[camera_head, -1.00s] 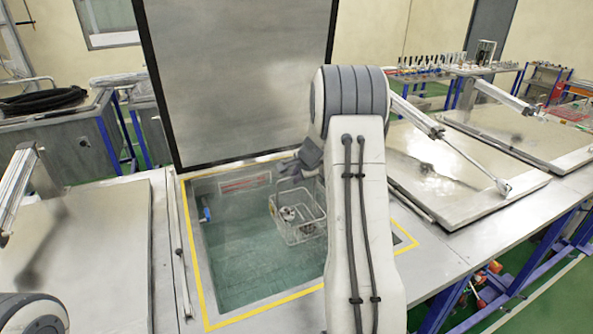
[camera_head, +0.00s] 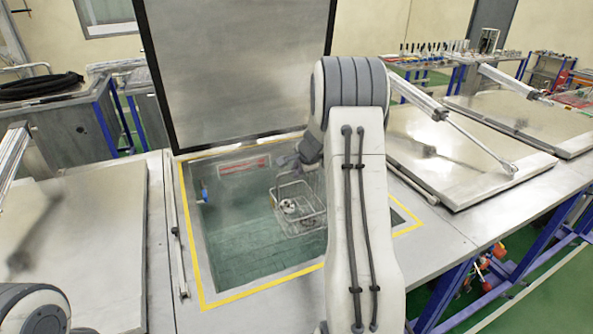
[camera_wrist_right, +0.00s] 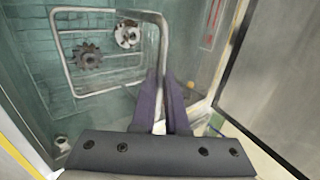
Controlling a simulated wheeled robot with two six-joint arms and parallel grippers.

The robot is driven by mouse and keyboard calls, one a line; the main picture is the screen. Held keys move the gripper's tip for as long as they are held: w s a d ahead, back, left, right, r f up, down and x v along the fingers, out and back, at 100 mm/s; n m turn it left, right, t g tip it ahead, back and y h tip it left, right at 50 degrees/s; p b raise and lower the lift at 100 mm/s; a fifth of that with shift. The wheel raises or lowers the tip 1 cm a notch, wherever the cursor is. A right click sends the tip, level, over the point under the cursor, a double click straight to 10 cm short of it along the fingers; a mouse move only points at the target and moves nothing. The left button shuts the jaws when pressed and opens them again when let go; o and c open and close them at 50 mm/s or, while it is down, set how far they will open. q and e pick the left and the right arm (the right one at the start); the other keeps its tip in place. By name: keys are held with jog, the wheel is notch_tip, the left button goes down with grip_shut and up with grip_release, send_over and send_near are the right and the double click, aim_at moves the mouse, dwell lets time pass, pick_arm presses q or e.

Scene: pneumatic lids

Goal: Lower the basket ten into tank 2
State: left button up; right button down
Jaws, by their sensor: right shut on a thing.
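The wire basket (camera_head: 300,209) hangs inside the open tank (camera_head: 233,240), toward its back right, with metal parts in it. In the right wrist view the basket's rim (camera_wrist_right: 100,11) surrounds a dark gear (camera_wrist_right: 88,56) and a lighter round part (camera_wrist_right: 128,35). My right gripper (camera_wrist_right: 163,98) is shut on the basket's upright handle bar. In the head view my right arm covers part of the basket and the tank's right side. I cannot tell whether the basket touches the tank floor. My left gripper is out of view; only part of my left arm shows at bottom left.
The tank's raised lid (camera_head: 235,75) stands upright behind the opening. Closed lids lie on the left (camera_head: 85,245) and right (camera_head: 450,160), with pneumatic cylinders above them. Yellow tape edges the opening. The left part of the tank is free.

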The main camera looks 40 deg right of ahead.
jog(key=b, duration=0.5)
send_over(296, 215)
jog(key=shift+f, duration=3)
jog(key=f+b, duration=1.1)
jog(key=shift+s, duration=0.2)
jog(key=shift+f+b, duration=0.55)
jog(key=shift+b, duration=0.15)
jog(key=c, duration=0.8)
grip_release()
jog(key=shift+c, duration=0.2)
jog(key=shift+s+f, duration=0.1)
